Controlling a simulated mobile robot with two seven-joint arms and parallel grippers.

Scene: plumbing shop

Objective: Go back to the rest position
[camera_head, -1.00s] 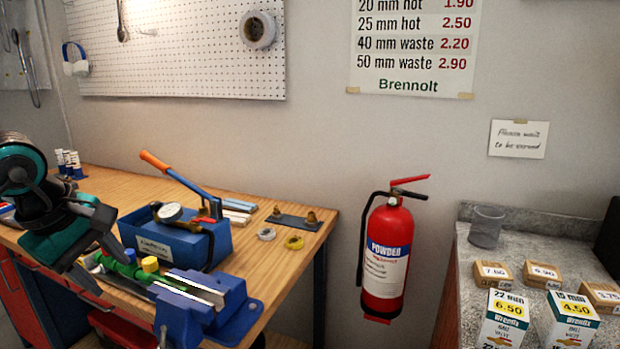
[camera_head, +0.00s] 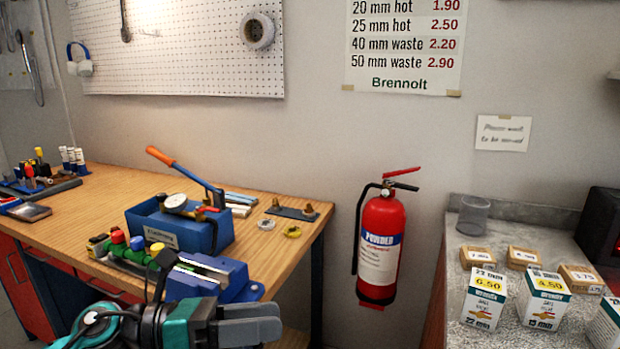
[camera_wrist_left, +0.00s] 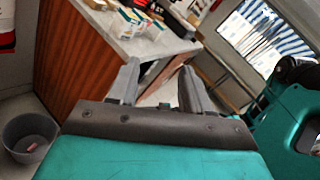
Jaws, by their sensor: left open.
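My left gripper (camera_head: 252,325) is low in the head view, in front of the workbench (camera_head: 110,195) and below the blue vise (camera_head: 215,275). Its fingers point right. In the left wrist view the gripper (camera_wrist_left: 158,85) has its two fingers apart, with nothing between them. Beyond the fingers are the floor and the counter. My right gripper does not show in either view.
A blue pump box (camera_head: 180,230) and a green fitting (camera_head: 130,255) are on the bench. A red extinguisher (camera_head: 381,245) hangs on the wall. A grey counter (camera_head: 510,250) with boxes is at right; it shows in the left wrist view, with a bin (camera_wrist_left: 30,138) at lower left.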

